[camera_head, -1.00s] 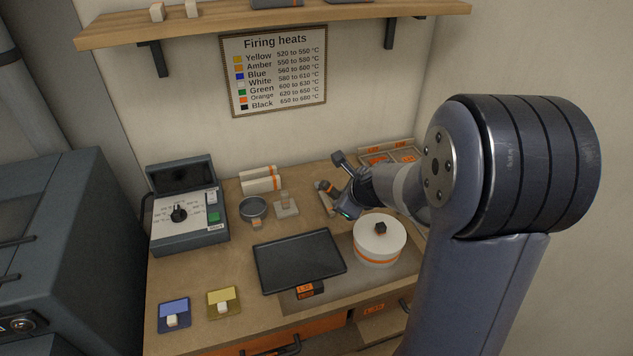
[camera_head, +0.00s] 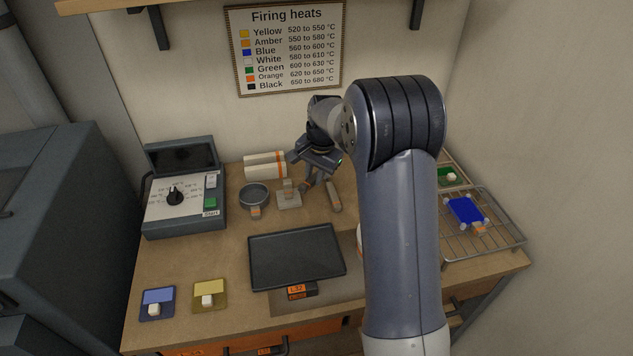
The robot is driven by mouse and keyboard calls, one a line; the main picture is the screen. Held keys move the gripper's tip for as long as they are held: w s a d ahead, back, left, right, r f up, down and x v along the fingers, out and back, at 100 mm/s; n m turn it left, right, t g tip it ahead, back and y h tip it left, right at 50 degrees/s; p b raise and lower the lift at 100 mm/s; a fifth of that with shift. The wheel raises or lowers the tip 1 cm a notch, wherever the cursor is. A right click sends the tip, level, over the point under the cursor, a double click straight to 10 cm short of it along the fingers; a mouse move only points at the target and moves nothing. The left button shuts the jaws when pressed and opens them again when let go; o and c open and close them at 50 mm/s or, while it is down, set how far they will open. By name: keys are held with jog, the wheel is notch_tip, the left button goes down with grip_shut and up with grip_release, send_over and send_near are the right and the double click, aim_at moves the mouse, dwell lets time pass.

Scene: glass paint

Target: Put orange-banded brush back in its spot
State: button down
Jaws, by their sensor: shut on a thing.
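My gripper (camera_head: 312,178) is over the back middle of the bench, pointing down. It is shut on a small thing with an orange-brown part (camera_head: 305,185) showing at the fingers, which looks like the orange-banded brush. Most of it is hidden by the fingers and wrist, so its tilt and whether it touches the bench cannot be told. A pale square stand with an upright block (camera_head: 288,198) is just left of the gripper. A slim grey bar with an orange-brown end (camera_head: 334,196) lies just to the right. I cannot tell which spot belongs to the brush.
A round grey sieve (camera_head: 254,197) and white rolls with orange bands (camera_head: 265,164) stand left of the gripper. A dark tray (camera_head: 296,258) lies in front. A wire rack (camera_head: 490,243) with a blue tile (camera_head: 466,211) is right. My arm hides much of the bench's right side.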

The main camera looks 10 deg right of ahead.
aim_at(315, 196)
jog(key=f+n, duration=0.1)
jog(key=n, duration=0.1)
jog(key=w+f+n+t, duration=0.1)
jog(key=w+f+n+h+b, duration=0.1)
jog(key=n, duration=0.1)
jog(key=shift+d+f+n, duration=0.1)
jog(key=shift+d+n, duration=0.2)
jog(key=shift+d, duration=0.05)
jog(key=n+t, duration=0.1)
jog(key=w+f+n+b, duration=0.1)
jog(key=n, duration=0.1)
jog(key=shift+w+d+f+t, duration=0.25)
jog(key=shift+w+d+t, duration=0.05)
jog(key=shift+d+t, duration=0.1)
jog(key=shift+f+b, duration=1.25)
jog(key=shift+f, duration=1.1)
jog(key=shift+f+b, duration=0.55)
jog(key=shift+b, duration=0.25)
jog(key=c, duration=1.2)
grip_release()
jog(key=shift+r, duration=0.1)
jog(key=b+v, duration=0.1)
jog(key=v, duration=0.9)
jog(key=shift+s+r, duration=0.2)
jog(key=shift+r, duration=0.1)
